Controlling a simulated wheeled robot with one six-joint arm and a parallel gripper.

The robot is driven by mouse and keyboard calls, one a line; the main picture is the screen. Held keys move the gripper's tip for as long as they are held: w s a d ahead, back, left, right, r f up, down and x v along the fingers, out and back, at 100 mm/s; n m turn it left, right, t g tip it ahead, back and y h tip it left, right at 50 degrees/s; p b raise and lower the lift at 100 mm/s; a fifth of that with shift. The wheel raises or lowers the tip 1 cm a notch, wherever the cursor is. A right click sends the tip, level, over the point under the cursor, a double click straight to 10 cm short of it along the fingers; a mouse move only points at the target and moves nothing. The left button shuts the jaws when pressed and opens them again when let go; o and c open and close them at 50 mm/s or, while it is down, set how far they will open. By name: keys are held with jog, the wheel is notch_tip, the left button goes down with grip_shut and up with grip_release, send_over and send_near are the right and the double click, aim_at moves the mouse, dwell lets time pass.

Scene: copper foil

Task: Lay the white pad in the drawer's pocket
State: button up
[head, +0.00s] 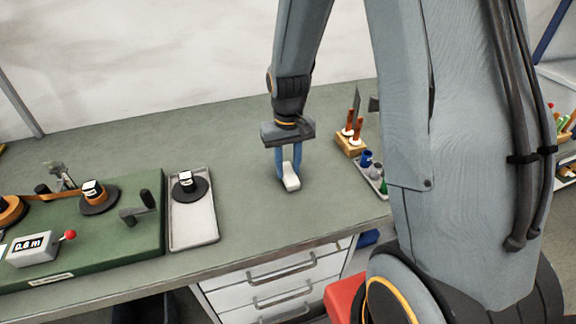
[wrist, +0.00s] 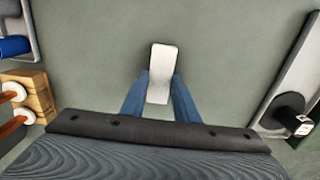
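The white pad (head: 291,178) is at the middle of the bench, between the blue fingers of my gripper (head: 288,172). In the wrist view the pad (wrist: 162,66) sticks out past the fingertips (wrist: 162,78), with one finger against each long side. My gripper looks shut on it. The pad is at or very near the bench top; I cannot tell whether it touches. The drawer unit (head: 278,288) under the bench's front edge shows several white fronts with grey handles, all looking closed. No pocket is visible.
A grey tray (head: 193,226) with a black spool stands left, beside a green winding board (head: 110,243) with a crank. A wooden block with tools (head: 351,143) and a tray of small cups (head: 371,177) stand right. Bench between is clear. A red object (head: 342,300) is beside the drawers.

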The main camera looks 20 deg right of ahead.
jog(key=o, duration=0.4)
jog(key=shift+o, duration=0.2)
